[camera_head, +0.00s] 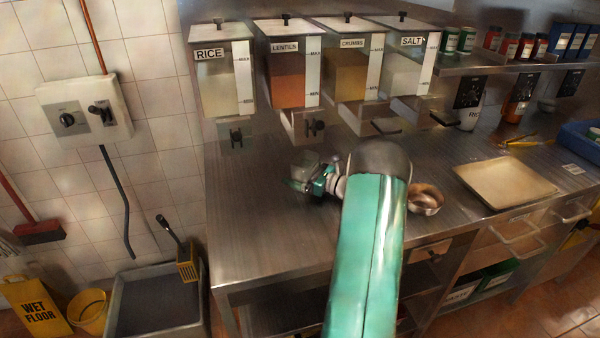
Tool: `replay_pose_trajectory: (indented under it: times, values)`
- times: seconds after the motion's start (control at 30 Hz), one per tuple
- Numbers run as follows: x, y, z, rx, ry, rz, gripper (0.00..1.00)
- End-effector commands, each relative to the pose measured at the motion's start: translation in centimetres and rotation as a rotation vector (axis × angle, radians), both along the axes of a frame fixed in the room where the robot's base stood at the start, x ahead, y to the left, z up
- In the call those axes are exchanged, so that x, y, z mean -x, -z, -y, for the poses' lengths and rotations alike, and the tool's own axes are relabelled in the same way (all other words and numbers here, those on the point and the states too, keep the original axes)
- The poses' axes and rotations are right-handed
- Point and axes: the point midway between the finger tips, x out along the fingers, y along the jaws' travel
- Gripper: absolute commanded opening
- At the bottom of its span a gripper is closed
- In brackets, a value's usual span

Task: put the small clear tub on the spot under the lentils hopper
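The lentils hopper (287,75) hangs second from the left on the wall, with orange-red contents and a dispenser outlet (312,128) below it. A small greyish see-through shape, which looks like the clear tub (307,163), is on or just above the steel counter in front of that outlet. My gripper (308,184) is right at the tub, its green fingers at the tub's near side. The fingers are small and partly overlap the tub, so I cannot tell whether they grip it. The marked spot under the hopper cannot be made out.
Rice (220,75), crumbs (352,75) and salt (405,72) hoppers flank the lentils. A small round bowl (425,199) sits right of my arm, near a flat tray (505,182). The counter's left part (255,225) is clear.

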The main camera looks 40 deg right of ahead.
Motion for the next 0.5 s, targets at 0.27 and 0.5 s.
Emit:
replay_pose_trajectory:
  times: [0.27,0.5]
  values:
    - [1.5,-0.3,0.6,0.0,0.004,0.0,1.0]
    - [5.5,-0.3,1.7,0.0,0.002,0.0,1.0]
